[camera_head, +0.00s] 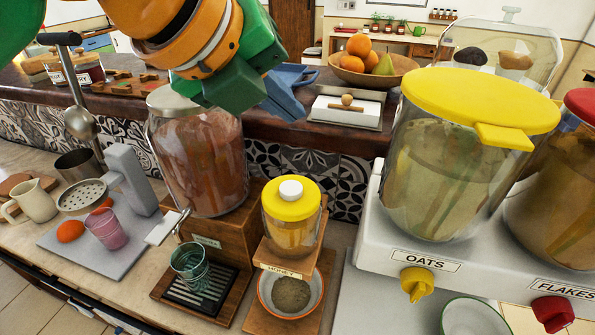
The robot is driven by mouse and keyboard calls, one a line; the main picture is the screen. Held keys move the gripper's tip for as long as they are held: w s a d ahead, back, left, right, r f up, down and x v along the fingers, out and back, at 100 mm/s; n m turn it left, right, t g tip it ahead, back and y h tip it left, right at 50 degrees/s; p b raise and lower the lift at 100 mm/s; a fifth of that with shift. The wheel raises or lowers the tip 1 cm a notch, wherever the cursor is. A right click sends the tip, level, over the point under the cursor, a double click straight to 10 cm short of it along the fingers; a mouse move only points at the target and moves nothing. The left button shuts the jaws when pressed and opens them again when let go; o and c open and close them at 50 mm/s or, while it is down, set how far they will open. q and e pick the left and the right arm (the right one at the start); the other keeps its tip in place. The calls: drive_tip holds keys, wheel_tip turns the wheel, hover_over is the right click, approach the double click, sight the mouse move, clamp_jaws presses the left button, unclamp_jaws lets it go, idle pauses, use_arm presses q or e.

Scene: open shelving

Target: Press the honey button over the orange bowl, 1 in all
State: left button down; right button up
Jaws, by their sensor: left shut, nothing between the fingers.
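The honey dispenser (291,232) is a small jar with a yellow lid on a wooden stand labelled HONEY. Its white round button (290,190) sits on top of the lid. The orange-rimmed bowl (262,292) stands beneath the jar in the stand and holds a brownish, grainy content. My left gripper (292,92), with blue fingers on a green and orange arm, comes in from the top. It is shut and empty, above the button in the picture and apart from it. My right gripper is not in view.
A large glass jar (198,160) on a wooden dispenser stands left of the honey, with a glass (190,267) below. The yellow-lidded oats dispenser (435,175) and red-lidded flakes dispenser (560,210) stand right. A fruit bowl (345,76) sits on the ledge behind.

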sight(288, 192)
use_arm(q)
wheel_tip(288, 192, down, 9)
drive_tip(key=b, duration=0.7)
drive_tip(key=shift+s+a+r, duration=0.1)
drive_tip(key=shift+r, duration=0.05)
drive_tip(key=shift+b, duration=0.3)
idle(1.4)
drive_tip(key=shift+f+b, duration=0.45)
drive_tip(key=shift+b, duration=0.05)
